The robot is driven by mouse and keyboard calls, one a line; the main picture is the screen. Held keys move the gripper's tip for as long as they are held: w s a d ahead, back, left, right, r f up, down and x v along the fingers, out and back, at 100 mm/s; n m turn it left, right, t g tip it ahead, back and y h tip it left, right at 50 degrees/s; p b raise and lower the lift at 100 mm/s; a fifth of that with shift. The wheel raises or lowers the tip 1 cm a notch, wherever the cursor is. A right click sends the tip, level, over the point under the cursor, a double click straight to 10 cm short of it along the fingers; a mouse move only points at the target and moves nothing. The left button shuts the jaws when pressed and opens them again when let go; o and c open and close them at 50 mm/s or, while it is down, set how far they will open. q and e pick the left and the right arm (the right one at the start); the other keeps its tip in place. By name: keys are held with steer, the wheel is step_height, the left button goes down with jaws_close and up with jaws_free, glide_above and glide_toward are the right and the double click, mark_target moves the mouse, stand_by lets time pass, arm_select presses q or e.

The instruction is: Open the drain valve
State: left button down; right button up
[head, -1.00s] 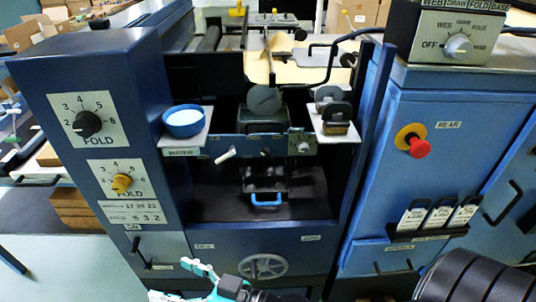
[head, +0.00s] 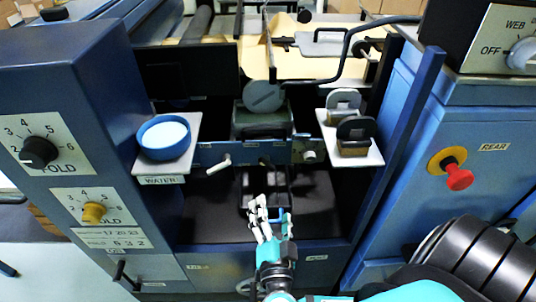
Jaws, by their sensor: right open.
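My right gripper (head: 264,208) is open. It reaches up from the bottom edge, in front of the dark recess of the blue machine. Its fingers overlap the lower part of a black box (head: 250,185) there; whether they touch it cannot be told. No part is readably labelled as the drain valve. A short white lever (head: 218,164) sticks out of the blue crossbar, right of the WATER label (head: 164,180), and is tilted. The gripper is below and right of this lever, apart from it in the picture. A grey handwheel (head: 243,286) is mostly hidden near my right arm. My left gripper is not in view.
A blue bowl (head: 164,138) stands on a white shelf at left. Black-and-brown stamp-like items (head: 356,135) stand on the right shelf. A red knob (head: 458,177) projects from the right cabinet. Fold dials (head: 39,152) face out at left. The recess has dark open space.

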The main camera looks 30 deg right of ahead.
mark_target(270, 167)
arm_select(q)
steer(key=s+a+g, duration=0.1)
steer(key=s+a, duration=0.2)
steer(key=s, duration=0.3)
arm_select(e)
steer(key=x, duration=1.5)
steer(key=shift+w+r, duration=0.1)
steer(key=shift+w, duration=0.2)
steer(key=shift+w+d, duration=0.15)
steer(key=shift+w, duration=0.15)
steer(key=c, duration=1.2)
steer(key=shift+p, duration=0.5)
steer(key=shift+m+p, duration=0.9)
steer(key=shift+p, duration=0.25)
steer(key=shift+d+m+p, duration=0.1)
steer(key=shift+m+p, duration=0.2)
steer(key=shift+m, duration=0.4)
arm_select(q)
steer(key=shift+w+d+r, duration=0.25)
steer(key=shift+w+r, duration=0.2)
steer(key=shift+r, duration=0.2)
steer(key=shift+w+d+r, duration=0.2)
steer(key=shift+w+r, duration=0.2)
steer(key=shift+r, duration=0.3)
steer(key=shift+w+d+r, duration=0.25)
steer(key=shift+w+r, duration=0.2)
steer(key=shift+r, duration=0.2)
arm_select(e)
steer(key=shift+m, duration=1.2)
